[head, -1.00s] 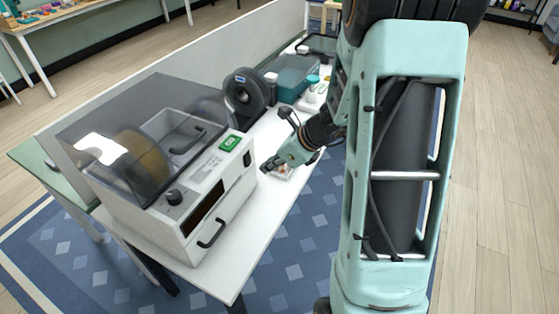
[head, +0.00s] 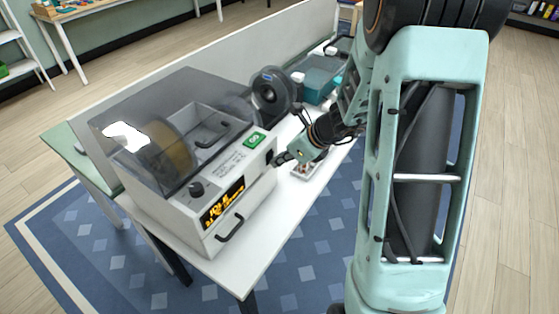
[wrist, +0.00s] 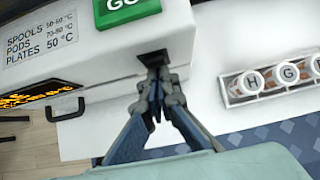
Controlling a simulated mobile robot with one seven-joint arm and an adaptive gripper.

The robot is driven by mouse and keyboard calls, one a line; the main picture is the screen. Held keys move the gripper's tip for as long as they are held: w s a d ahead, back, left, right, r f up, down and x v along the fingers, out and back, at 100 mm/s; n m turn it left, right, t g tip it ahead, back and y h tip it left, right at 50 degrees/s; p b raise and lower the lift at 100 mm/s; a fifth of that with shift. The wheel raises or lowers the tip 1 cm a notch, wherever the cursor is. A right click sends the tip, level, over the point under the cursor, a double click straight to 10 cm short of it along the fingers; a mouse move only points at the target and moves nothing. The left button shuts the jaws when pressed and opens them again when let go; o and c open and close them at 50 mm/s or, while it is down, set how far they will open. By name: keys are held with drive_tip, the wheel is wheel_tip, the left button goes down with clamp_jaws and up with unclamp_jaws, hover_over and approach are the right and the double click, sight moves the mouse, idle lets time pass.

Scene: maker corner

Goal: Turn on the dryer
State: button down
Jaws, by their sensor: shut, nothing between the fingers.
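The dryer (head: 245,182) is a white box with a clear tinted lid and a spool inside, on the white bench. Its front display (head: 224,203) is lit with orange characters, which also show in the wrist view (wrist: 40,97). A black rocker switch (wrist: 152,57) sits on the dryer's face below a green GO label (wrist: 125,8). My gripper (head: 277,160) is shut and empty, its fingertips (wrist: 155,72) at the switch and partly hiding it. They appear to touch it; the exact contact is hard to tell.
A small white rack with several lettered caps (wrist: 282,76) lies on the bench beside the gripper. A dark spool (head: 271,91) and a teal bin (head: 321,85) stand farther back. A grey partition (head: 205,52) runs behind the dryer.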

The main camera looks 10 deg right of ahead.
drive_tip(key=shift+r, duration=0.1)
drive_tip(key=shift+r+p, duration=0.75)
drive_tip(key=shift+r, duration=0.05)
